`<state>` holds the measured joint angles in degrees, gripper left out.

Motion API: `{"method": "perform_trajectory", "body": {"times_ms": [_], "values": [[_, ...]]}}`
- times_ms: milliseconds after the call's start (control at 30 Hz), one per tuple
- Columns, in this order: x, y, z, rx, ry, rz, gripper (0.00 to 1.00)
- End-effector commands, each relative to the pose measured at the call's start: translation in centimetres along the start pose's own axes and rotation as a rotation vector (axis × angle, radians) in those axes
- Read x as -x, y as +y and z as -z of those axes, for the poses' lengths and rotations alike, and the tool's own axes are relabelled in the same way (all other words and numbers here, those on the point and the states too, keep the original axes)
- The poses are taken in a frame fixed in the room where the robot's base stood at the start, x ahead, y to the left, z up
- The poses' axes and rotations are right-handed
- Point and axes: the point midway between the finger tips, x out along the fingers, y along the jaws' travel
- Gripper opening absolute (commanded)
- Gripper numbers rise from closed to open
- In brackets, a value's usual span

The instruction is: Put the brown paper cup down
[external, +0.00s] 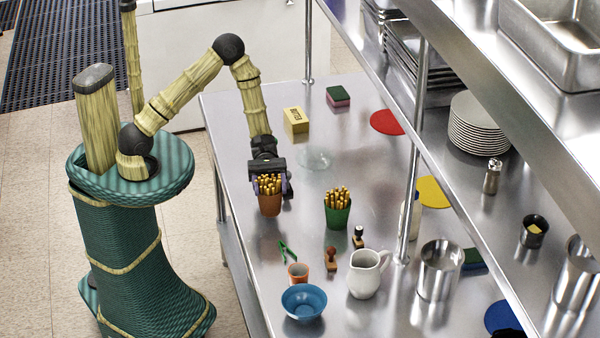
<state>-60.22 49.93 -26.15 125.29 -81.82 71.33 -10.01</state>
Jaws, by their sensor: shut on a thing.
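The brown paper cup (269,205), filled with yellow fry-like sticks, is upright near the left side of the steel table (240,140). My gripper (270,184) comes down from above and is shut on the cup near its rim, with the sticks between its fingers. I cannot tell whether the cup's base touches the table or hangs just above it. A similar green cup (338,217) with sticks stands to its right, apart from it.
A clear glass dish (313,159) lies behind to the right. A yellow box (296,121) and sponge (338,98) stand farther back. In front are green tongs (287,251), a stamp (331,259), a small orange cup (298,272), a blue bowl (304,303) and a white pitcher (366,276).

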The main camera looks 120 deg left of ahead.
Motion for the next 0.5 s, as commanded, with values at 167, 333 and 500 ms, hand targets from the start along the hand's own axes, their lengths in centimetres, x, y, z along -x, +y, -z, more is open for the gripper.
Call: {"method": "perform_trajectory", "body": {"times_ms": [167, 333, 500], "values": [[0.0, 0.0, 1.1, 0.003, -0.001, 0.000, 0.36], [-0.1, 0.0, 3.4, 0.003, -0.002, 0.000, 0.36], [0.0, 0.0, 4.2, -0.001, 0.000, 0.000, 0.36]]}}
